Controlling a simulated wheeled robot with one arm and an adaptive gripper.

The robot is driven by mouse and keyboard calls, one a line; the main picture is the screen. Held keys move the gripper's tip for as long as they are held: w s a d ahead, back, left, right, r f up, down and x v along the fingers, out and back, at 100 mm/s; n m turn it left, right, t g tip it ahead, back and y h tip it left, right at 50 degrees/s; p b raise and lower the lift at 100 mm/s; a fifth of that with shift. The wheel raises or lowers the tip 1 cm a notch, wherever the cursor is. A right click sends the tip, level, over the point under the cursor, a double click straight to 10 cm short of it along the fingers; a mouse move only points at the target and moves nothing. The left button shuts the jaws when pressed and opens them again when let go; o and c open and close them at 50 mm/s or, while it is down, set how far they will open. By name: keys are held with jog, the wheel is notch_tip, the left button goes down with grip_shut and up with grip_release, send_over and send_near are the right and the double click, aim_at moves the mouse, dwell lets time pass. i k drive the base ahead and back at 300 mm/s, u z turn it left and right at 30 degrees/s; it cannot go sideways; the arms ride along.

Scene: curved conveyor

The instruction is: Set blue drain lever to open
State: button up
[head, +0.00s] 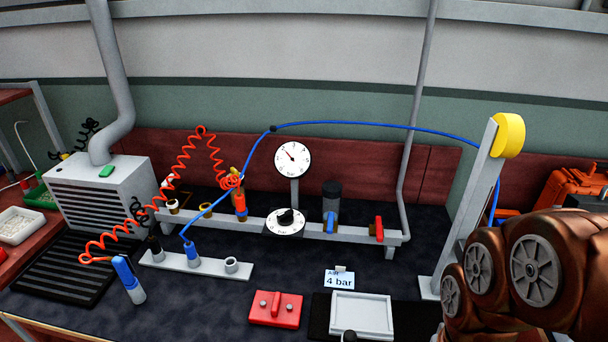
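The small blue drain lever (331,222) sits at the foot of a dark filter cylinder (332,192) on the grey manifold rail (270,226). It looks roughly upright, but it is too small to tell its exact setting. A round pressure gauge (293,159) stands left of it above a black knob on a dial plate (285,219). A red lever (379,228) is on the rail to its right. My brown arm fills the lower right corner, well to the right of the lever. My gripper is out of view.
A post with a yellow top (509,135) stands between the rail and my arm. A blue hose (345,124) arcs above the rail. A red coiled hose (190,165) hangs at left. A red block (276,309), a "4 bar" card (339,281) and a pale tray (362,314) lie in front.

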aim_at(331, 218)
jog(key=u, duration=0.05)
jog(key=k, duration=0.35)
jog(key=u, duration=0.6)
jog(key=i, duration=0.8)
jog(key=u, duration=0.4)
